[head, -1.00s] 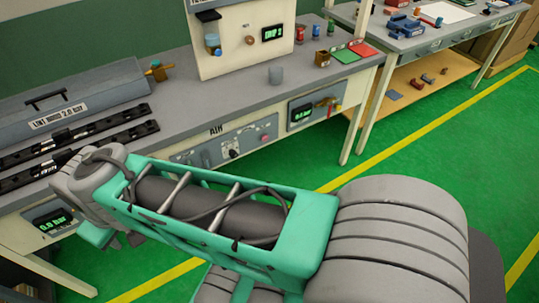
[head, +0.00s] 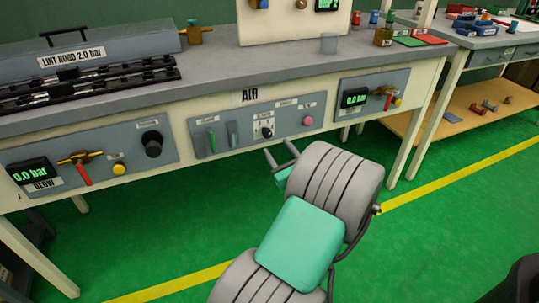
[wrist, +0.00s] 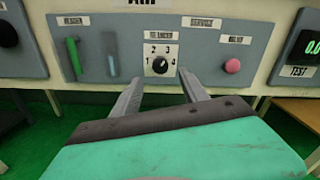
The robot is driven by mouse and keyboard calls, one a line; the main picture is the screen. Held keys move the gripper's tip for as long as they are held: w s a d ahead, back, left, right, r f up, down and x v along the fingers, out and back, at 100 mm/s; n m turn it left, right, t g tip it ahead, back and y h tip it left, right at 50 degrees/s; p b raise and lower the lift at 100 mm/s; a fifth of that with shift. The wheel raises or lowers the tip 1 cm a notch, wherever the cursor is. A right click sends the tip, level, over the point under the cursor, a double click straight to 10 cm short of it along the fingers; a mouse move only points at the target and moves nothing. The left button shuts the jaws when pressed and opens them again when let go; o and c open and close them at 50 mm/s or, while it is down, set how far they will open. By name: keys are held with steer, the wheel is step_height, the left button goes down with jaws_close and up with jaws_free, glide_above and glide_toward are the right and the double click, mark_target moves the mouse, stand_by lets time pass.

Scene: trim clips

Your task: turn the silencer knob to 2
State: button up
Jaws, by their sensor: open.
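The silencer knob (head: 267,132) is a small black knob on the middle grey panel under the AIR sign.
Left of the knob are a green lever (wrist: 73,58) and a grey lever (wrist: 112,57). A pink button (wrist: 232,66) is to the right. Further panels with gauges flank this one: blow gauge (head: 31,174), test gauge (head: 355,97). The green floor before the bench is clear.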

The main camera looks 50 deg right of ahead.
mark_target(268, 135)
steer(key=b+x, duration=0.1)
steer(key=x, duration=0.6)
steer(key=shift+w+d+r, duration=0.1)
steer(key=shift+w+r, duration=0.05)
steer(key=shift+w, duration=0.1)
steer(key=shift+c, duration=0.2)
jaws_close()
